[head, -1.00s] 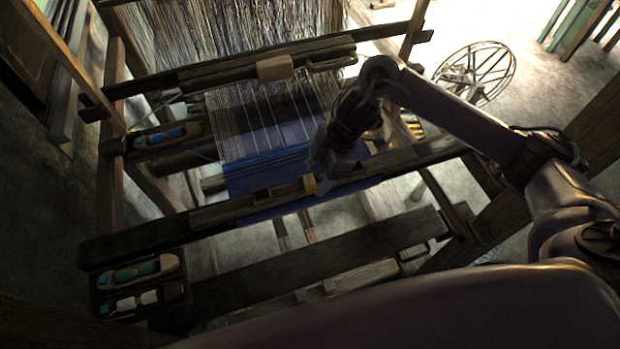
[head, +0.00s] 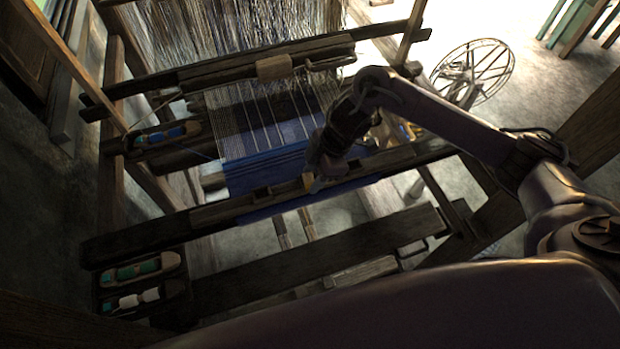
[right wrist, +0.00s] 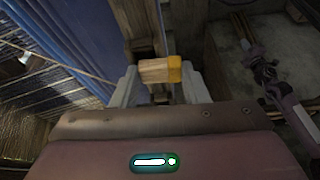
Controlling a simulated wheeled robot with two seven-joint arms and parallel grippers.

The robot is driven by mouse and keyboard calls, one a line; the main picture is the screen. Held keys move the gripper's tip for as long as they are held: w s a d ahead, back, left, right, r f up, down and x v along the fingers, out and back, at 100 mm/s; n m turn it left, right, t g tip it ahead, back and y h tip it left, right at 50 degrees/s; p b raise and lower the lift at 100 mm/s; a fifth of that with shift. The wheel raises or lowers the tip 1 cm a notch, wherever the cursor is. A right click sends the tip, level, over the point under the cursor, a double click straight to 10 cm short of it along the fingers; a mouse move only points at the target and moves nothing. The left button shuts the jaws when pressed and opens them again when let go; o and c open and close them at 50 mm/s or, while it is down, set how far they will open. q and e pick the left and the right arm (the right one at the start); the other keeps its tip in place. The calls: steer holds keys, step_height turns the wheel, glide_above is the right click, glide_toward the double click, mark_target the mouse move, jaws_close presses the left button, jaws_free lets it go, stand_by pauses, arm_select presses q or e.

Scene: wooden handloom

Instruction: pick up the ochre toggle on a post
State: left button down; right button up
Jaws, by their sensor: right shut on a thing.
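The ochre toggle (right wrist: 174,69) shows in the right wrist view as a short block, ochre at one end and pale wood at the other. It lies crosswise between the fingers of my right gripper (right wrist: 160,82), which is shut on it. My left gripper is not seen in the head view.
Blue cloth (head: 262,172) and stretched warp threads lie just beyond the front beam (head: 140,238). Shuttles (head: 138,269) rest in a tray at the lower left. A bench plank (head: 340,252) lies nearer me. A spoked wheel (head: 474,72) stands at the upper right.

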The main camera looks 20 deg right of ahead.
steer(key=shift+r, duration=0.1)
steer(key=shift+r, duration=0.55)
step_height(320, 180, up, 19)
steer(key=d+f+m+t+h+b, duration=0.1)
steer(key=f+m+b, duration=0.3)
steer(key=f+m, duration=0.1)
steer(key=d+f+m+t+h+b, duration=0.2)
steer(key=f+m+b, duration=0.3)
steer(key=f+m, duration=0.1)
steer(key=d+f+m+t+h+b, duration=0.1)
steer(key=f+m+b, duration=0.4)
steer(key=m, duration=0.1)
steer(key=shift+w+d+f, duration=0.25)
steer(key=shift+d+f, duration=0.1)
